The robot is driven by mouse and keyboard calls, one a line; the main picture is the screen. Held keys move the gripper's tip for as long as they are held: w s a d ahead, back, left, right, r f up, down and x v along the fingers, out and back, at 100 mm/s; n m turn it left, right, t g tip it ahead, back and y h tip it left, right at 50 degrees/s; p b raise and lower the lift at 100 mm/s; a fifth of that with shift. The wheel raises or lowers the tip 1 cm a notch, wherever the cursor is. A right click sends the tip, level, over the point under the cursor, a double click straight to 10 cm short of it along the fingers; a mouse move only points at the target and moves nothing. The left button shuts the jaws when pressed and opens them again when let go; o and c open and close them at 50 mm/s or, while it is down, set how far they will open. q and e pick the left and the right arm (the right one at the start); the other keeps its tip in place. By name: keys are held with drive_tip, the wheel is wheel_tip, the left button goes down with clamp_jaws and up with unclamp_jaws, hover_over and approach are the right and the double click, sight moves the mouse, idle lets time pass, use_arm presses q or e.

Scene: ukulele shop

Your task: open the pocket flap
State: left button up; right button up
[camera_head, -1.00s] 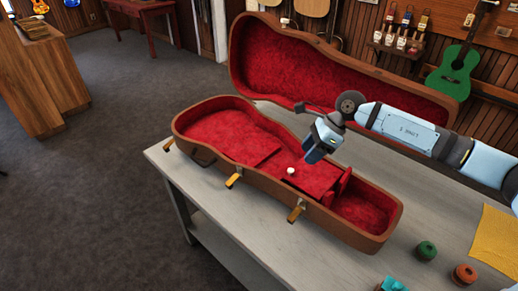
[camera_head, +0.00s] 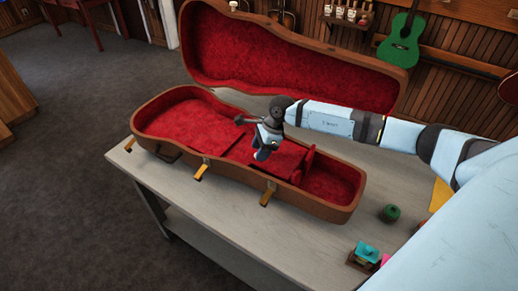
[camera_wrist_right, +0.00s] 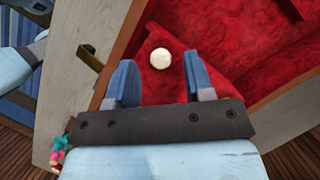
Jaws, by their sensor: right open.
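The open instrument case (camera_head: 325,207) lies on the table, lined in red plush. Its pocket flap (camera_head: 288,157) is a red panel lying flat and closed across the narrower part of the case. A round white knob (camera_wrist_right: 161,59) on the flap shows in the right wrist view; in the head view my gripper hides it. My right gripper (camera_head: 262,154) is above the flap, pointing down. In the wrist view its blue fingers (camera_wrist_right: 161,83) are open and empty, with the knob just beyond the gap between their tips. My left gripper is not in view.
The raised case lid (camera_head: 300,60) stands behind. Latches, one of them at the front (camera_head: 268,192), stick out along the near wall. A green spool (camera_head: 390,213) and a teal item (camera_head: 367,252) are at the table's right. The table's front left is bare.

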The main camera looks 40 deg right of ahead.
drive_tip(key=shift+w+a+f, duration=0.1)
drive_tip(key=shift+a+f, duration=0.1)
drive_tip(key=shift+f, duration=0.3)
